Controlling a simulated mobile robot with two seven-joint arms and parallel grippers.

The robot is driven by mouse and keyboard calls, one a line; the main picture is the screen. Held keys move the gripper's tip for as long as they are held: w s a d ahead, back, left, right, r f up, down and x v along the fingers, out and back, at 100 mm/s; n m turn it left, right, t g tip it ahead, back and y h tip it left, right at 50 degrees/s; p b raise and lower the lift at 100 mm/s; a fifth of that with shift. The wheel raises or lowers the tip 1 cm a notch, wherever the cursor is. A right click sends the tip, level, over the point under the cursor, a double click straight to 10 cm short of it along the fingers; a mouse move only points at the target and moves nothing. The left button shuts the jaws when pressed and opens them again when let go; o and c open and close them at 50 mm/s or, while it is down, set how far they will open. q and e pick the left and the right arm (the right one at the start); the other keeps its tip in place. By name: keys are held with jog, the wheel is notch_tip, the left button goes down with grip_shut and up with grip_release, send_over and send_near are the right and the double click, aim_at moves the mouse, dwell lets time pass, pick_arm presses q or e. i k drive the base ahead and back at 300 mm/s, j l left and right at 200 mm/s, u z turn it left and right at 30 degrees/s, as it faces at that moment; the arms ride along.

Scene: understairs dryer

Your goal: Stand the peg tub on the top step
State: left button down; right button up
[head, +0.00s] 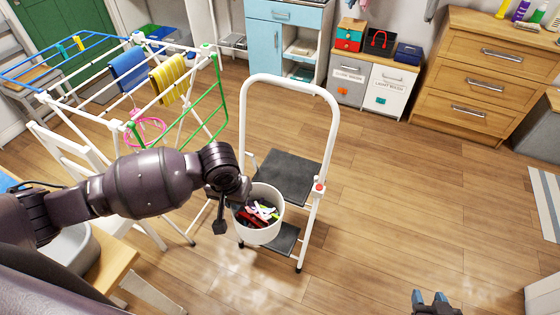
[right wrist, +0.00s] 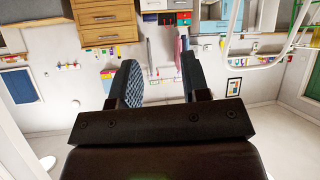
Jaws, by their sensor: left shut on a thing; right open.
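The peg tub (head: 262,231) is a white round tub with several coloured pegs inside. My left gripper (head: 236,213) is shut on its left rim and holds it upright in front of the step stool. The step stool has a white tubular frame, a dark grey top step (head: 290,171) and a lower step (head: 285,240) partly hidden behind the tub. The top step is bare. In the head view the tub overlaps the near edge of the top step; I cannot tell its exact height. My right gripper (head: 435,303) is open and empty at the bottom right; its fingers show in the right wrist view (right wrist: 158,85).
A drying rack (head: 130,80) with blue and yellow cloths stands at the left. A white chair (head: 100,170) and a wooden table (head: 108,262) are beside my left arm. Cabinets and a wooden drawer chest (head: 480,80) line the back. The floor right of the stool is clear.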

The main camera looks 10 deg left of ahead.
aim_at(289, 170)
jog(key=i+j, duration=0.1)
jog(key=i, duration=0.35)
jog(key=i+j, duration=0.1)
jog(key=i, duration=0.35)
